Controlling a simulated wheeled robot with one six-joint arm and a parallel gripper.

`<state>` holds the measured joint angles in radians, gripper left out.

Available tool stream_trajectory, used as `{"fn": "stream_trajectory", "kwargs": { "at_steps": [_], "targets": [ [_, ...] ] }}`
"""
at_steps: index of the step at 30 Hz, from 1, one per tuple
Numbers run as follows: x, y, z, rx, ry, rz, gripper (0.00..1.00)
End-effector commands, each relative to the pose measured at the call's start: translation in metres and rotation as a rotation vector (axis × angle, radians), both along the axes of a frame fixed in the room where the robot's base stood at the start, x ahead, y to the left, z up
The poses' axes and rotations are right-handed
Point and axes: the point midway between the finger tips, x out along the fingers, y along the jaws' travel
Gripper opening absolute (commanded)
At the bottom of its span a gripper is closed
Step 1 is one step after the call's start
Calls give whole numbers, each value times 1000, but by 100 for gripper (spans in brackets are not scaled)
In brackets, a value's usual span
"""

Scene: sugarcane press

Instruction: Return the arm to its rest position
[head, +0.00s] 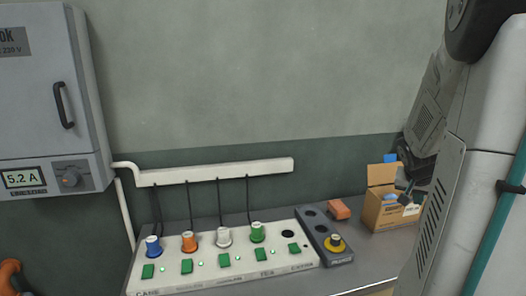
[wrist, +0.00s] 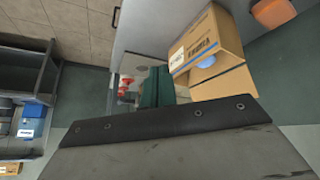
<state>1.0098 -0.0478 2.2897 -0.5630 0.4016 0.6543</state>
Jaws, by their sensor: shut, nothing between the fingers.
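My arm stands along the right edge of the head view, folded close to the camera. My gripper (head: 406,193) is the small dark shape at its lower left, in front of the cardboard box (head: 383,213). It is shut with nothing held. From this view I cannot tell whether it touches the box. In the wrist view a broad grey plate with a black screwed edge fills the bottom, and the same box (wrist: 212,45) stands beyond it with open flaps and a bluish thing inside.
An orange-red block (head: 340,209) lies left of the box. A grey cabinet (head: 45,90) hangs at left. A shelf (wrist: 28,95) shows in the wrist view.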

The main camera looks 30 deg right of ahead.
Motion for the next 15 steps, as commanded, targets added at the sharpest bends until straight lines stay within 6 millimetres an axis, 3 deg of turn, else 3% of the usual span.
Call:
{"fn": "stream_trajectory", "kwargs": {
  "at_steps": [1, 5, 9, 12, 15],
  "targets": [
    [8, 40, 6, 45, 65, 72, 0],
    [12, 140, 12, 195, 220, 275, 0],
    [4, 246, 21, 344, 331, 530, 0],
    [-10, 311, 28, 421, 376, 712, 0],
    [-25, 364, 34, 464, 390, 868, 0]
  ]
}}
